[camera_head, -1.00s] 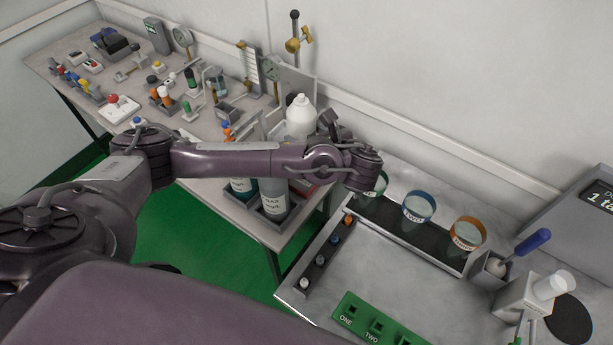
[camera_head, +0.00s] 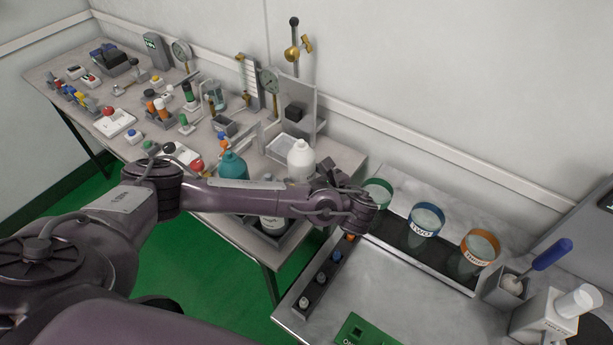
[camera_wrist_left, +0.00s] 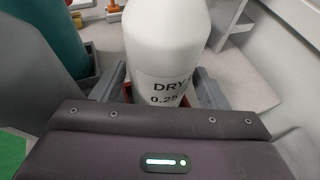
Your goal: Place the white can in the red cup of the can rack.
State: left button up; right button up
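The white can (camera_head: 300,160), a bottle shape with a narrow neck, stands upright beside my left gripper (camera_head: 318,178). In the left wrist view the white can (camera_wrist_left: 165,50), lettered DRY 0.25, is between the two fingers of my left gripper (camera_wrist_left: 161,82), which lie close against its sides. Bits of the red cup (camera_wrist_left: 188,98) show around the can's lower part; whether its base rests on the cup floor is hidden. The can rack (camera_head: 283,242) is partly covered by my arm. My right gripper is out of view.
A teal can (camera_head: 232,168) and a pale labelled can (camera_head: 272,225) stand close to the left and front. Green, blue and orange ringed jars (camera_head: 425,220) stand on the right bench.

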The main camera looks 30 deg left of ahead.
pick_arm(q)
jog(key=shift+o, duration=1.1)
jog(key=shift+d+r, duration=0.1)
jog(key=p+v, duration=0.1)
jog(key=v, duration=0.2)
jog(key=shift+s+d+r+p, duration=0.1)
jog(key=shift+d+r+p, duration=0.05)
jog(key=shift+r+p, duration=0.3)
jog(key=p, duration=1.1)
send_near(309, 177)
jog(key=shift+s+d+f, duration=0.15)
jog(key=shift+s+d, duration=0.15)
jog(key=shift+d, duration=0.05)
